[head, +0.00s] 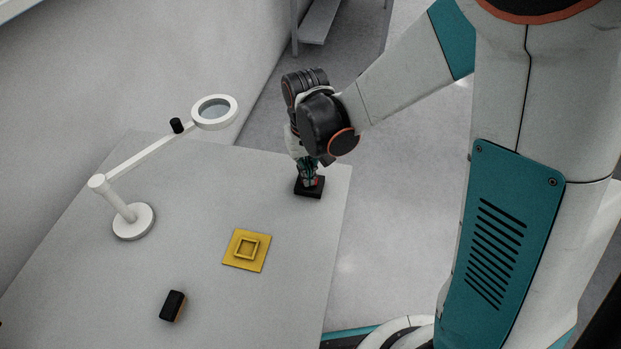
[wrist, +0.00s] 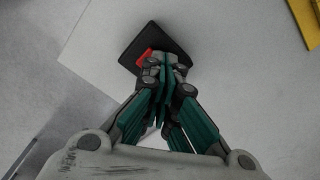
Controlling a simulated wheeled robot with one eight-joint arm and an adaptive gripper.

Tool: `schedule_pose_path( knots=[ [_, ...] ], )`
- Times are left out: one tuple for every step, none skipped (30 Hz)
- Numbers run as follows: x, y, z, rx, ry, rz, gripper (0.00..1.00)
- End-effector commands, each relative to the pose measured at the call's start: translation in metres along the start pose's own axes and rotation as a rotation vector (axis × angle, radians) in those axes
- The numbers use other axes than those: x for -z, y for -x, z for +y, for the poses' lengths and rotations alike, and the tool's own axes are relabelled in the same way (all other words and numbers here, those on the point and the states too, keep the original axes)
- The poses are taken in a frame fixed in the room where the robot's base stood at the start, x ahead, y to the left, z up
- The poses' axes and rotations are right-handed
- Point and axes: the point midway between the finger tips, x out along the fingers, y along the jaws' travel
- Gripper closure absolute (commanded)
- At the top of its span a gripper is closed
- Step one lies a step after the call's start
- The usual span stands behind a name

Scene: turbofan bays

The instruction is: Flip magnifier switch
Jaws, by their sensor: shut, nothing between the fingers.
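The magnifier lamp (head: 130,214) stands at the left of the table, with a round white base, a jointed arm and a ring-shaped lens head (head: 214,112). A black switch box (head: 310,190) lies near the table's far right corner. It also shows in the wrist view (wrist: 150,45), with a red rocker (wrist: 143,55) partly hidden by my fingers. My gripper (head: 309,180) points down at the box with its fingers shut and nothing between them. In the wrist view the fingertips (wrist: 168,62) are over the box beside the red part. I cannot tell whether they touch it.
A yellow square plate (head: 236,262) with a raised frame lies mid-table; its edge shows in the wrist view (wrist: 308,20). A small black block with a brown side (head: 172,306) lies at the front. The table's right edge (head: 338,240) is close to the switch box.

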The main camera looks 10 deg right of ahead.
Motion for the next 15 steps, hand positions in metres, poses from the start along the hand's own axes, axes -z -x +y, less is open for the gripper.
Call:
schedule_pose_path(
  knots=[
    [0.0,0.001,0.0,0.0,0.0,-0.001,1.0],
    [0.0,0.002,0.0,0.0,0.0,-0.001,1.0],
    [0.0,0.004,0.0,0.0,0.0,-0.001,1.0],
    [0.0,0.006,0.0,0.0,0.0,0.0,1.0],
    [0.0,0.008,0.0,0.0,0.0,0.0,1.0],
    [0.0,0.011,0.0,0.0,0.0,0.0,1.0],
    [0.0,0.013,0.0,0.0,0.0,0.0,1.0],
    [0.0,0.016,0.0,0.0,0.0,0.0,1.0],
    [0.0,0.019,0.0,0.0,0.0,0.0,1.0],
    [0.0,0.021,0.0,0.0,0.0,0.0,1.0],
    [-0.001,0.023,0.0,0.0,0.0,0.0,1.0],
    [-0.001,0.026,0.0,0.0,0.0,0.0,1.0],
    [-0.001,0.028,0.0,0.0,0.0,0.0,1.0],
    [-0.001,0.03,0.0,0.0,0.0,0.0,1.0],
    [-0.001,0.033,0.0,0.0,0.0,0.0,1.0]
  ],
)
